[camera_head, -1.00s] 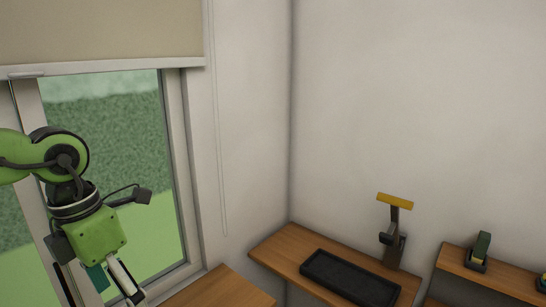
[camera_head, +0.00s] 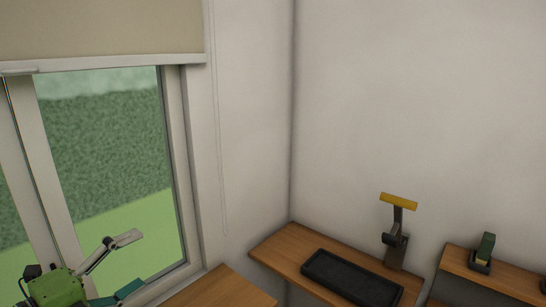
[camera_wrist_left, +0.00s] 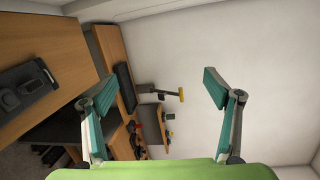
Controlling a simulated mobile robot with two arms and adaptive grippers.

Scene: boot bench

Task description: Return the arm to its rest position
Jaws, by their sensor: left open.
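My left gripper (camera_head: 127,265) is low at the left of the head view, in front of the window. Its green body is cut off by the bottom edge. Its two fingers, with teal pads, point right and are spread apart. In the left wrist view the gripper (camera_wrist_left: 160,88) shows both fingers wide apart with nothing between them. The camera there is turned sideways. My right gripper is not in view.
A wooden bench (camera_head: 276,250) holds a black tray (camera_head: 350,279) and a stand with a yellow handle (camera_head: 398,202). A shelf (camera_head: 503,276) at the right bears a small dark green item (camera_head: 484,252). Another wooden surface (camera_head: 225,291) lies nearer. The window (camera_head: 105,150) is at the left.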

